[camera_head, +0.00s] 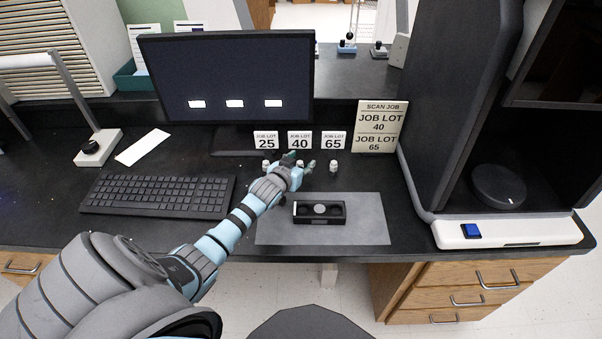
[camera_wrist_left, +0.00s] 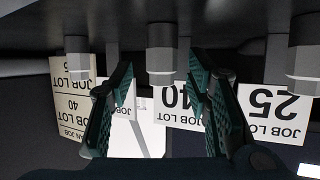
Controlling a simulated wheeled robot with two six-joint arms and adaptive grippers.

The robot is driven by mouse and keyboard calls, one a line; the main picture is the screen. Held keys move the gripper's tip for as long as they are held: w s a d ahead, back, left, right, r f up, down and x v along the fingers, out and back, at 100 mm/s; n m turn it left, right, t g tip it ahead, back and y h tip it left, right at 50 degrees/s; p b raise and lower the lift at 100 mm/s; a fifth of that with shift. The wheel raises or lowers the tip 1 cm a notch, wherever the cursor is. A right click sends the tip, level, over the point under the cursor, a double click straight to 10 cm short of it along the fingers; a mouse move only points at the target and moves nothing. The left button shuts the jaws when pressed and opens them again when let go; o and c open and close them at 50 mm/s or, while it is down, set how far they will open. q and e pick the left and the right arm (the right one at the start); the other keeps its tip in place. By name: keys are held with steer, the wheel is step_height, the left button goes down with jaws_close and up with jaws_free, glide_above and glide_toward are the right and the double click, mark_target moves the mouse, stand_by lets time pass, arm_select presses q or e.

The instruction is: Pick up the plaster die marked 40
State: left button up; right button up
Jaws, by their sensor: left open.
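Three small white plaster dies stand in a row before their cards. The die marked 40 (camera_head: 301,166) is the middle one, before the JOB LOT 40 card (camera_head: 299,140), and is partly covered by my left gripper (camera_head: 304,163). The left wrist view is upside down; there the same die (camera_wrist_left: 161,52) shows between the two open green-padded fingers (camera_wrist_left: 160,82). I cannot tell how far beyond the fingertips it stands. The left gripper is open and empty. My right gripper is not in view.
The 25 die (camera_head: 266,166) and 65 die (camera_head: 333,166) stand close on either side. A black holder (camera_head: 335,217) lies on a grey mat (camera_head: 372,228) nearer me. A keyboard (camera_head: 158,195) is left, a scanner (camera_head: 472,232) right, a monitor (camera_head: 232,65) behind.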

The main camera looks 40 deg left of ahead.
arm_select(q)
steer(key=shift+w+a+f, duration=0.1)
steer(key=shift+w+f, duration=0.1)
steer(key=shift+w, duration=0.1)
steer(key=shift+s+r, duration=0.3)
steer(key=shift+s, duration=0.1)
steer(key=c, duration=0.7)
steer(key=shift+f, duration=0.1)
jaws_close()
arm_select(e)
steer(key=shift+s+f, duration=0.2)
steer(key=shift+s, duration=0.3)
